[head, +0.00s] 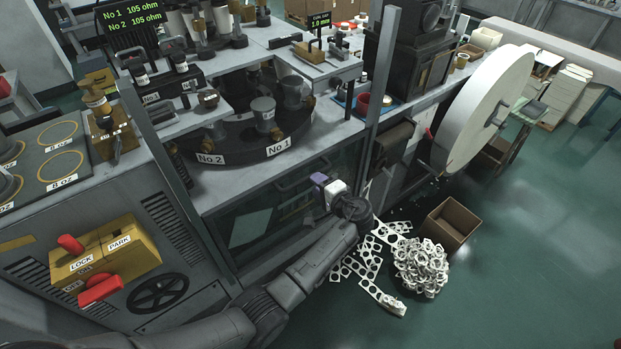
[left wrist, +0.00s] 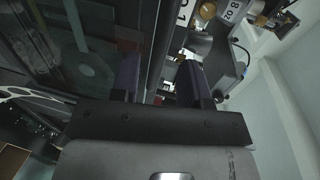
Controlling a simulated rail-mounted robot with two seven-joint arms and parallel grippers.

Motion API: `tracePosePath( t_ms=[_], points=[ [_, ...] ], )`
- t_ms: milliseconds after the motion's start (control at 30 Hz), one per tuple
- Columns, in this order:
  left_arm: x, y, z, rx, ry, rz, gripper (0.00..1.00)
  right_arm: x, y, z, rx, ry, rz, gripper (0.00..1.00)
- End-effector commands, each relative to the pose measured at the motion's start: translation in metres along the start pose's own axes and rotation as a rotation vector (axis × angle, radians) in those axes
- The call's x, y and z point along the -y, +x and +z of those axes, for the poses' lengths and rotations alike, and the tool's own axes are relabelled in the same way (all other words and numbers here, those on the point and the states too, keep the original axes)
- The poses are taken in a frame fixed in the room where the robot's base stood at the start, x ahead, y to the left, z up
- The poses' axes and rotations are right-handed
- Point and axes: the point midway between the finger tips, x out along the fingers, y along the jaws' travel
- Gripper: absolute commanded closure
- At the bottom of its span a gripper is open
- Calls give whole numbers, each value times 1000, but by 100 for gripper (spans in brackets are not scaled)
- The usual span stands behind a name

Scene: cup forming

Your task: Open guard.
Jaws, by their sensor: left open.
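The guard (head: 262,222) is a dark-framed transparent panel on the front of the machine, below the No 1 and No 2 labels. It stands upright and looks closed. A dark bar handle (head: 297,179) runs near its top edge. My left gripper (head: 320,181) is at the upper right of the guard, close to the handle, with purple fingers. In the left wrist view the gripper (left wrist: 160,78) is open, with a dark frame edge showing between and beyond the fingers. The glassy panel (left wrist: 75,35) fills the left there. I cannot tell whether the fingers touch anything.
A round turntable (head: 240,130) with cups sits above the guard. A grey post (head: 376,80) rises at its right. A large white reel (head: 485,110) stands further right. Paper scrap (head: 421,265) and a cardboard box (head: 450,222) lie on the green floor. A LOCK/PARK lever box (head: 105,255) is at left.

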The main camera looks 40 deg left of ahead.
Motion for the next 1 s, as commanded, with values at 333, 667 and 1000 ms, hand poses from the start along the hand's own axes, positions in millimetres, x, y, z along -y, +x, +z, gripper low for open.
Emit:
tracePosePath(
  t_ms=[333, 667, 1000],
  points=[
    [0, -62, 0, -1, 0, 1, 58, 2, -2, -1, -1, 5, -4, 57],
    [0, -85, 0, 0, 1, 0, 58, 1, -2, -1, -1, 5, -3, 57],
    [0, -86, 0, 0, 1, 0, 58, -1, -2, 0, 1, -4, 3, 57]
  ],
)
